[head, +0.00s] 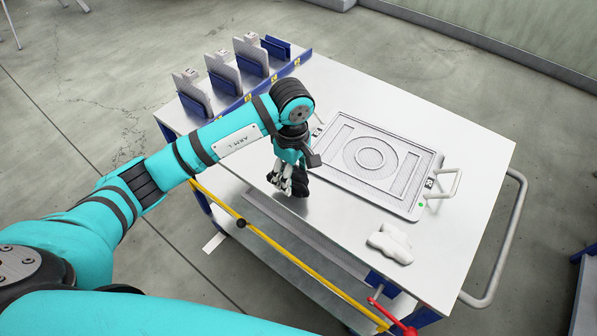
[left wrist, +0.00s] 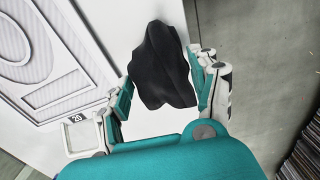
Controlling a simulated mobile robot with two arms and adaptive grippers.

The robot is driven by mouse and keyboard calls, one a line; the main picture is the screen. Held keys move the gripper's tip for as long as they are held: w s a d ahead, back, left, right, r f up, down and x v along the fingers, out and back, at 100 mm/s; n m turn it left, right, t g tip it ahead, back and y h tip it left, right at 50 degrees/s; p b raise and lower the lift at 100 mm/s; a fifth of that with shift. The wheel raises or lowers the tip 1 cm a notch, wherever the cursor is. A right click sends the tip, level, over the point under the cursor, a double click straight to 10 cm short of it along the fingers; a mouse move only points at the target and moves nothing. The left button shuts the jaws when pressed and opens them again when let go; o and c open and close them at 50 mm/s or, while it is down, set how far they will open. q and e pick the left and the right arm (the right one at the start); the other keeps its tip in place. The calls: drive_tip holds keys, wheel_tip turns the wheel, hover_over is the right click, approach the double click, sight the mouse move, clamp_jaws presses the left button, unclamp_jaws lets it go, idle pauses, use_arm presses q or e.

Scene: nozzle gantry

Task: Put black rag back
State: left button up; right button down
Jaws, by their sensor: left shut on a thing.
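My left gripper (head: 287,180) is over the front left part of the white table top, left of the grey tray. It is shut on a black rag (head: 300,181), which shows as a dark bunched shape beside the fingers. In the left wrist view the black rag (left wrist: 161,68) lies between the two fingers of the gripper (left wrist: 160,88), with the white table top and tray beyond it. I cannot tell whether the rag touches the table. My right gripper is not in view.
A grey tray (head: 316,148) with handles lies mid-table. A white crumpled cloth (head: 390,243) lies at the front right. Blue holders (head: 251,63) with grey pieces stand along the back left edge. A yellow bar (head: 282,258) and a red part (head: 391,314) run along the front.

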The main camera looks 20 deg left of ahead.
sight(298, 170)
use_arm(q)
drive_tip(key=shift+w+d+f, duration=0.1)
drive_tip(key=shift+w+d, duration=0.1)
drive_tip(key=shift+w, duration=0.35)
drive_tip(key=shift+w+d+f, duration=0.1)
drive_tip(key=shift+w+d, duration=0.1)
drive_tip(key=shift+w, duration=0.3)
wheel_tip(298, 170, down, 2)
drive_tip(key=shift+s+f+p, duration=0.1)
drive_tip(key=shift+f+p, duration=0.1)
drive_tip(key=shift+p, duration=0.45)
drive_tip(key=shift+f, duration=0.5)
drive_tip(key=shift+f, duration=0.15)
drive_tip(key=o, duration=1.1)
